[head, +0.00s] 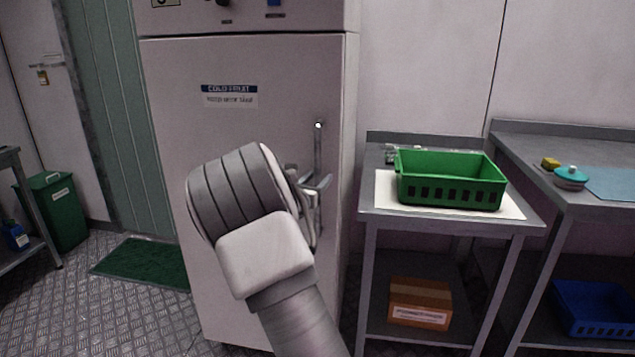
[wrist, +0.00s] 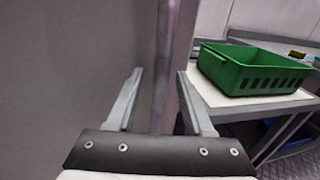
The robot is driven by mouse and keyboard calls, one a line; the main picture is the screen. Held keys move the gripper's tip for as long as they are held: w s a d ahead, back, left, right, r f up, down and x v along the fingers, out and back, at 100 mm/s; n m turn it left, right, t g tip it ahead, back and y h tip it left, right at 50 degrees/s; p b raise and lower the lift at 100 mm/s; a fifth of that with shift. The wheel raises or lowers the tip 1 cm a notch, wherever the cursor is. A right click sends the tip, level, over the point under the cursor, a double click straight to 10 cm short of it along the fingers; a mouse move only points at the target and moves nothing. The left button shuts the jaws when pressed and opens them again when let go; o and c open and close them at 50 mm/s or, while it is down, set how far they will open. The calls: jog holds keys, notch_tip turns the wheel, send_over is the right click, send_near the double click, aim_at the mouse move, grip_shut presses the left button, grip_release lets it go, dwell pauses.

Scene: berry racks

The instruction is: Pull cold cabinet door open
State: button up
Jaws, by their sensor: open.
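The cold cabinet door (head: 240,130) is a tall pale panel with a "COLD FRUIT" label, and it looks shut. Its vertical metal handle (head: 318,150) is near the door's right edge. My gripper (head: 318,185) is at the handle's lower part, partly hidden behind my wrist. In the wrist view my gripper (wrist: 155,85) is open, with one finger on each side of a vertical bar (wrist: 163,75), which looks like the handle. I see gaps between the fingers and the bar.
A green crate (head: 450,195) stands on a white mat on a metal table (head: 370,217) right of the cabinet. A cardboard box (head: 420,303) and a blue crate (head: 595,310) sit on lower shelves. Floor (head: 130,310) at the left is clear; a green mat (head: 143,262) lies there.

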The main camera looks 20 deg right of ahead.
grip_shut()
dwell(0.3)
dwell(1.2)
